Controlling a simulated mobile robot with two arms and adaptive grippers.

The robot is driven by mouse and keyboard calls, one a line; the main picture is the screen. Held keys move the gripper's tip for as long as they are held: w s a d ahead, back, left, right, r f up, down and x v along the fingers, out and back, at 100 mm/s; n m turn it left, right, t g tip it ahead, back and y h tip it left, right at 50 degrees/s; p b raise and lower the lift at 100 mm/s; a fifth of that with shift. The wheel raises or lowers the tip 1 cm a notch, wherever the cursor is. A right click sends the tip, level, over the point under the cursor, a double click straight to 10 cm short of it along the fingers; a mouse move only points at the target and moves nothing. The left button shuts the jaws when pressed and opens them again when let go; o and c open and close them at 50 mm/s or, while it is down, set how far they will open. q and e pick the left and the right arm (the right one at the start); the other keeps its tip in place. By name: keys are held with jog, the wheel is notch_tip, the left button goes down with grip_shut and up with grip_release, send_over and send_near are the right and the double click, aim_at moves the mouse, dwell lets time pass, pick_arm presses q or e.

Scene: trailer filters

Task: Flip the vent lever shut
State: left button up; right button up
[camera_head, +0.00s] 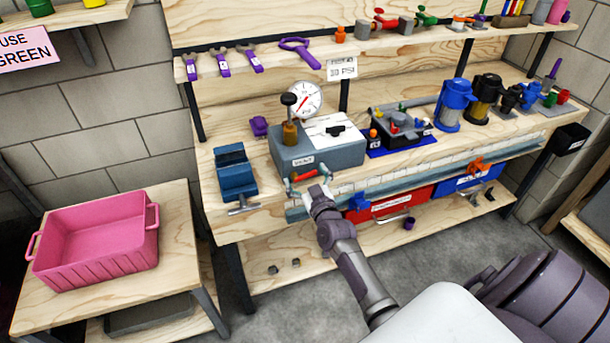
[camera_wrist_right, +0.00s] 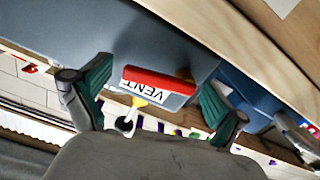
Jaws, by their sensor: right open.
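A grey-blue box (camera_head: 340,155) with a round pressure gauge (camera_head: 306,98) stands at the bench's front edge. A red bar, which looks like the vent lever (camera_head: 304,176), lies low along its front. In the right wrist view the red lever (camera_wrist_right: 160,79) runs along a white VENT label (camera_wrist_right: 143,91). My right gripper (camera_head: 309,180) is at the box's front, and its open green-padded fingers (camera_wrist_right: 152,98) stand on either side of the lever. Clear gaps show between the fingers and the lever in the wrist view. My left gripper is out of view.
A blue vise (camera_head: 236,172) stands left of the box, and a blue mat (camera_head: 402,150) with a small device lies right of it. Red (camera_head: 395,203) and blue bins sit under the bench front. A pink bin (camera_head: 95,245) rests on the left side table.

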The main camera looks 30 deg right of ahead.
jog(key=shift+w, duration=0.15)
jog(key=shift+c, duration=0.2)
jog(key=c, duration=1.1)
jog(key=shift+f+m, duration=0.2)
jog(key=shift+m, duration=0.5)
jog(key=shift+f+m, duration=0.15)
jog(key=shift+m, duration=0.55)
jog(key=o, duration=1.1)
jog(key=shift+o, duration=0.2)
jog(key=v, duration=1.2)
jog(key=shift+d, duration=0.1)
